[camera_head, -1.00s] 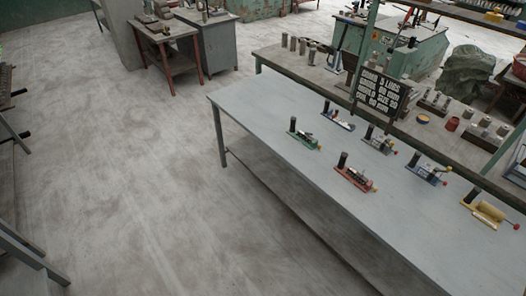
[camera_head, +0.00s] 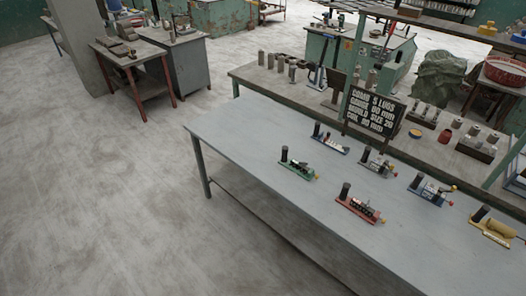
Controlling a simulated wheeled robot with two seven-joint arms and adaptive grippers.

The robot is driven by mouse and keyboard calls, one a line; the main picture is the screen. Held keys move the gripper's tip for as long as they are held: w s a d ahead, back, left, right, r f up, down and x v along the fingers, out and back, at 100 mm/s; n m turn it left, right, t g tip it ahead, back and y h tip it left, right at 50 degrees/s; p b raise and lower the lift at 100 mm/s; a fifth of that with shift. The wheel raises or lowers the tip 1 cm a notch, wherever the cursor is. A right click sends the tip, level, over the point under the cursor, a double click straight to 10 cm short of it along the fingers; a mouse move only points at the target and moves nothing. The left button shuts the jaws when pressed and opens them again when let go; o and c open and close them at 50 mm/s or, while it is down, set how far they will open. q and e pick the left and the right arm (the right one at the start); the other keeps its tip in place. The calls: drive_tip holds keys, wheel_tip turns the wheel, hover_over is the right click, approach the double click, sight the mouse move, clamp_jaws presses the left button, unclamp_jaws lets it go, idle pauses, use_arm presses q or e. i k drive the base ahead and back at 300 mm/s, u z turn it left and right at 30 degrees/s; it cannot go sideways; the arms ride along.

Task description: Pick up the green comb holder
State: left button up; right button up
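The green comb holder (camera_head: 298,166) lies on the grey table (camera_head: 240,133), toward its left end. It has a long green base, an upright black cylinder at its left end and a small yellowish tip at its right end. Fine detail on it is too small to tell. Similar holders lie around it: a red one (camera_head: 360,209) in front to the right, a blue one (camera_head: 330,143) behind, a grey one (camera_head: 375,165), another blue one (camera_head: 431,193) and a yellow one (camera_head: 494,230) farther right. Neither of my grippers is in view.
Behind is a workbench (camera_head: 290,92) with metal cylinders and tools. A red-legged table (camera_head: 134,65) and a grey cabinet (camera_head: 186,65) stand back left. The floor (camera_head: 90,190) left of the table is clear.

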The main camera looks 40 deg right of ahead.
sight(305, 172)
drive_tip(key=z, duration=0.05)
drive_tip(key=i, duration=1.3)
drive_tip(key=z, duration=1.15)
drive_tip(key=i, duration=0.8)
drive_tip(key=z, duration=0.95)
